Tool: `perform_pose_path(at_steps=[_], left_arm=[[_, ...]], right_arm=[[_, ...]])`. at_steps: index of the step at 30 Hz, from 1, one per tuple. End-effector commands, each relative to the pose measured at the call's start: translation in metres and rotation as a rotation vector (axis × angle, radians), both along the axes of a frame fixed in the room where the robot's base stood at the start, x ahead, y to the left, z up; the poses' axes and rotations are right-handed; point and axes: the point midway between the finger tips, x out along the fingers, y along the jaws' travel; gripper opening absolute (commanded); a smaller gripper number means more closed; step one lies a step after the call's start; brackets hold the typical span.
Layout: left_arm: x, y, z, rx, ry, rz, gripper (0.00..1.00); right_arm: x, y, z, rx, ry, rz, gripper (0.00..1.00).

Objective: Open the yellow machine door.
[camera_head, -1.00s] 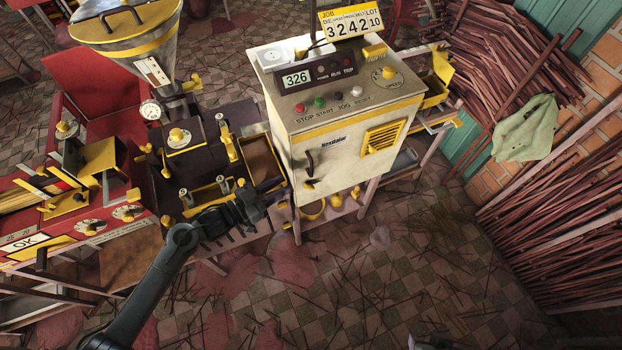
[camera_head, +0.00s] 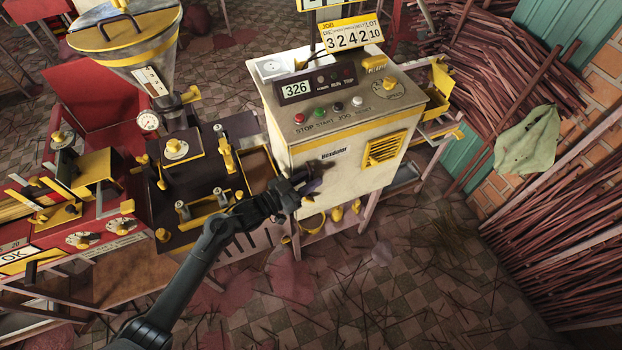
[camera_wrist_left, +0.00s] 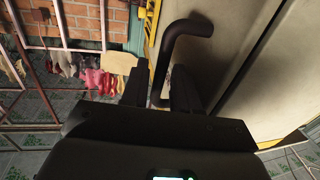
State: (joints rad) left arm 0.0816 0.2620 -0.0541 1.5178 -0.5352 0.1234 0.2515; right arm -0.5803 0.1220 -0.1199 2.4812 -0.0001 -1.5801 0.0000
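The machine's cream cabinet door (camera_head: 345,165), edged in yellow at the top, faces me and looks closed in the head view. Its dark bent handle is mostly hidden there behind my left gripper (camera_head: 310,180). In the left wrist view the black handle (camera_wrist_left: 183,30) stands out from the pale door panel (camera_wrist_left: 235,45). Its lower part runs down between the two fingers of my left gripper (camera_wrist_left: 158,92). The fingers are apart, one on each side of the handle, and do not look closed on it. My right gripper is not in view.
Above the door is a control panel (camera_head: 340,104) with coloured buttons. A dark extruder with a hopper (camera_head: 130,35) stands to the left, beside a red machine (camera_head: 85,225). Stick bundles (camera_head: 560,250) lie at the right. The floor (camera_head: 410,280) in front has free room.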

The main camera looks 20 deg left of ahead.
Motion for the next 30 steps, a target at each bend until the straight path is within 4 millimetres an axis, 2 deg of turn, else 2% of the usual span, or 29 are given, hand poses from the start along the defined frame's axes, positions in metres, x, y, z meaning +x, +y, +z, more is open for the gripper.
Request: perform_pose_path(at_steps=[12, 18, 30], left_arm=[[0.0053, -0.0035, 0.0002, 0.0, 0.0, 0.0, 0.29], [0.0051, -0.0034, 0.0001, 0.0, 0.0, 0.0, 0.0], [0.0027, -0.0033, 0.0004, 0.0, 0.001, 0.008, 0.0]], right_arm=[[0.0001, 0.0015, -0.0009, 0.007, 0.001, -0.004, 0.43], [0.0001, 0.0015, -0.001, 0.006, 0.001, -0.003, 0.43], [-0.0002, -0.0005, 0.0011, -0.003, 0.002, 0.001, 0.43]])
